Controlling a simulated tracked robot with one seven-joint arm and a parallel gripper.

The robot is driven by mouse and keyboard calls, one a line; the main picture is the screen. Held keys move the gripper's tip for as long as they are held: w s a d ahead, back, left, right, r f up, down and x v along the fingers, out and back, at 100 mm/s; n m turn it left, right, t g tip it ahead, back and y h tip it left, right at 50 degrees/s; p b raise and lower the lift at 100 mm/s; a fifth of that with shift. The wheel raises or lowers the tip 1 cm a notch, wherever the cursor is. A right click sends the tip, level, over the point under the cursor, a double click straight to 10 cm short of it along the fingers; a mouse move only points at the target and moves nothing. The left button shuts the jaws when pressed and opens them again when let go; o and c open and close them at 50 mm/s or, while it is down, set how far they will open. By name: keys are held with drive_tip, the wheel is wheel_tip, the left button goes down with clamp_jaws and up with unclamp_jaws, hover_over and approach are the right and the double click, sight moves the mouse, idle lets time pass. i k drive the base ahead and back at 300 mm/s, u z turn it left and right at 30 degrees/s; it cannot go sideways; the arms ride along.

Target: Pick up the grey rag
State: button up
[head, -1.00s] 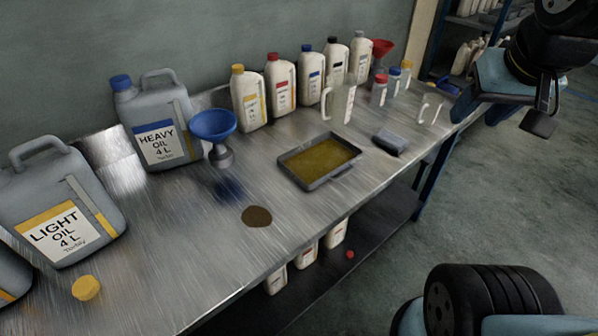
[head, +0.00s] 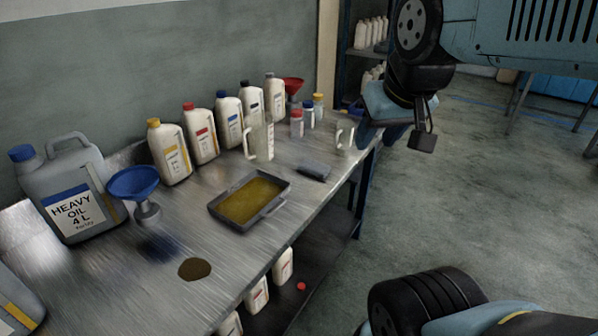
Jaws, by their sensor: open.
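The grey rag (head: 313,171) looks like a small folded dark grey block. It lies flat on the metal workbench (head: 120,290), just beyond the right corner of the oil-filled tray (head: 249,199). My gripper (head: 405,122) is at the upper right, above and to the right of the bench's far end. It is open, and I see nothing held in it. It is well apart from the rag. Its fingers are partly hidden by the arm and seen at an angle.
A measuring jug (head: 262,143) and several oil bottles (head: 200,135) stand behind the tray. A smaller jug (head: 345,134) stands near the bench's far end. A blue funnel (head: 134,183) and heavy oil can (head: 68,195) are left. A brown spill (head: 195,269) lies in front.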

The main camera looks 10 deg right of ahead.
sight(311, 167)
drive_tip(key=k, duration=1.2)
drive_tip(key=z, duration=0.25)
drive_tip(key=i, duration=0.45)
drive_tip(key=z, duration=0.7)
drive_tip(key=i, duration=1.95)
drive_tip(key=u, duration=0.7)
drive_tip(key=k, duration=0.85)
drive_tip(key=u, duration=0.2)
drive_tip(key=i, duration=0.85)
drive_tip(key=z, duration=0.1)
